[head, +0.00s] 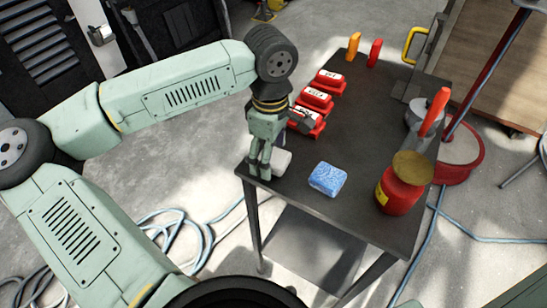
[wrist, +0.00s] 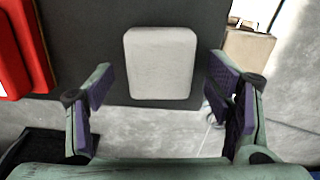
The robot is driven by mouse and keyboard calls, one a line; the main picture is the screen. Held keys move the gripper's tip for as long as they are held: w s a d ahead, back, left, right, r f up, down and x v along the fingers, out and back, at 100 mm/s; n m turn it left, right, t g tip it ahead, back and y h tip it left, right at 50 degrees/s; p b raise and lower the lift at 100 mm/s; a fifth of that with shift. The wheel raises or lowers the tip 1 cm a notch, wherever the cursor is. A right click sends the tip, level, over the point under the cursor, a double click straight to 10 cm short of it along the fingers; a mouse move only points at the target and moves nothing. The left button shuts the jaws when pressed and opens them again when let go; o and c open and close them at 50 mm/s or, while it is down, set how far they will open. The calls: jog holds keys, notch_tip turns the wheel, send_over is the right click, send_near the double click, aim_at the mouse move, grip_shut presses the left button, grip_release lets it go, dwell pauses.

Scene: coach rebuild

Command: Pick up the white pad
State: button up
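The white pad (wrist: 160,63) lies flat on the dark table top, at its near edge. In the head view the white pad (head: 282,162) is partly hidden behind my gripper. My gripper (head: 261,172) points down at the table's near left corner, beside the pad. In the wrist view my gripper (wrist: 160,92) is open, with purple-padded fingers to the left and right of the pad. A gap shows between each finger and the pad, and nothing is held.
A blue and white sponge-like block (head: 327,179) lies right of the pad. Red boxes (head: 316,98) stand in a row behind it. A red can with a yellowish lid (head: 400,190) stands at the right. The table (head: 350,125) is bare in the middle.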

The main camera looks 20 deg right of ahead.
jog(key=c, duration=1)
jog(key=shift+r+b, duration=0.35)
jog(key=shift+r, duration=0.2)
notch_tip(320, 180, up, 2)
jog(key=shift+r+b, duration=0.15)
jog(key=shift+b, duration=0.35)
jog(key=s+b, duration=0.1)
jog(key=s, duration=0.4)
jog(key=s+d+r+b, duration=0.1)
jog(key=s, duration=0.4)
jog(key=s+d+b, duration=0.1)
jog(key=s+b, duration=0.1)
jog(key=s, duration=0.4)
jog(key=shift+d+r, duration=0.1)
jog(key=shift+r, duration=0.2)
